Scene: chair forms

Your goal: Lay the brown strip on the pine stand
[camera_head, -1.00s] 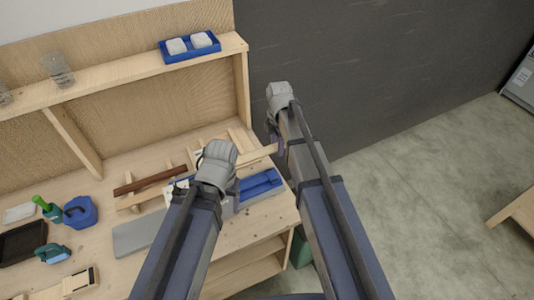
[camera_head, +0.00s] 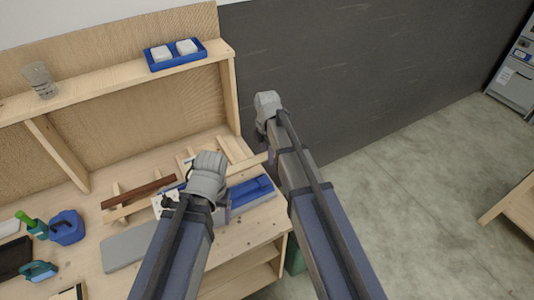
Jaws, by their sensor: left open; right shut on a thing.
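The brown strip (camera_head: 140,191) is dark brown and lies slanted across pale cross slats of the pine stand (camera_head: 115,190) on the workbench, left of my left gripper. Its right end stops near that gripper. My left gripper (camera_head: 196,196) is open, over the stand; its fingertips are mostly hidden behind its own body. A long pale wooden strip (camera_head: 248,166) runs beside the brown one and passes behind my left gripper. My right gripper (camera_head: 270,155) is shut at the right end of this pale strip; the grip itself is largely hidden by the arm.
A blue tray with two white blocks (camera_head: 175,54) and a clear glass (camera_head: 39,80) stand on the shelf. On the bench are a grey plate (camera_head: 128,248), a blue container (camera_head: 66,227), a teal tool (camera_head: 38,271) and a blue bin (camera_head: 251,190).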

